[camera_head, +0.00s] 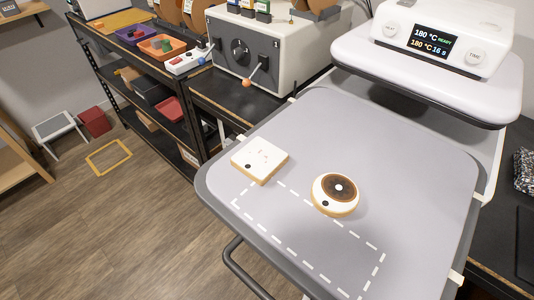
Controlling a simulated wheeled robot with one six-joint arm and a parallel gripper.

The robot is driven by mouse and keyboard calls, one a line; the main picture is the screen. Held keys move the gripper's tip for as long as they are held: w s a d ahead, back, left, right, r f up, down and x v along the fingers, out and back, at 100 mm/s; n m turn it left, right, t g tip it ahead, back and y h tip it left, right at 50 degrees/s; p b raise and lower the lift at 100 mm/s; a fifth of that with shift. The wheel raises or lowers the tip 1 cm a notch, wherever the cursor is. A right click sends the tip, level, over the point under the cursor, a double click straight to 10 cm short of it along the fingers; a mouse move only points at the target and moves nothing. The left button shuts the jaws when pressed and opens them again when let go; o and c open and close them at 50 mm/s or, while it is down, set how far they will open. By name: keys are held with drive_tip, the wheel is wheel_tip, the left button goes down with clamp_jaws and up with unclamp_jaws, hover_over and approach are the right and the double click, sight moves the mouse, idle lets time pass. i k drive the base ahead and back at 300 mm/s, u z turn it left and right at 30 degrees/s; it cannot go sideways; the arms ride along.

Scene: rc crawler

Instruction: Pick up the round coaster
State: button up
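A round coaster (323,201), white on top with a wooden-coloured edge, lies flat on the grey surface of the heat press (400,160). It has a dark brown round print with a white dot in its middle and a small black dot near its lower left. A square white coaster (260,154) with a wooden-coloured edge and a small black dot lies to its left, apart from it. My gripper is not in view.
A white dashed outline (309,267) marks the grey surface. The press's upper part (430,68), with a lit display (432,42), overhangs the back right. A grey machine with a lever (243,48) and shelves of bins stand behind. Floor is open at left.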

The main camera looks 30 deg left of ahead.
sight(334, 195)
drive_tip(key=k, duration=0.5)
drive_tip(key=z, duration=2.4)
drive_tip(key=k, duration=1.5)
drive_tip(key=u, duration=3.05)
